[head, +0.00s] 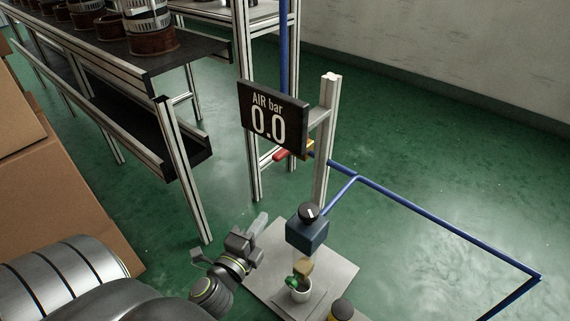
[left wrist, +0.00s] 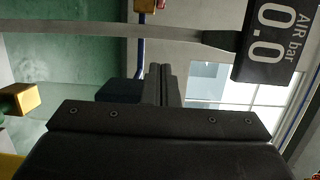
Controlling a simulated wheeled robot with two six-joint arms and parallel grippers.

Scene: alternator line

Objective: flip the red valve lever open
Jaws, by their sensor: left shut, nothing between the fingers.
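The red valve lever (head: 283,156) shows in the head view just below the pressure display (head: 273,120), beside a yellow valve body (head: 309,146) on a blue pipe. The display reads "AIR bar 0.0". The lever is partly hidden behind the display's lower edge. In the left wrist view, a small red bit (left wrist: 161,4) shows at the top edge next to a yellow part. My left gripper (head: 262,220) is shut and empty, lower in the picture than the lever and apart from it. Its closed fingers also show in the left wrist view (left wrist: 161,84). My right gripper is not in view.
A blue regulator block with a black knob (head: 309,212) stands over a grey plate (head: 338,262), close right of my left gripper. A metal post (head: 327,140) carries the display. Blue pipe (head: 440,222) runs right. Racks and cardboard boxes (head: 50,180) stand left.

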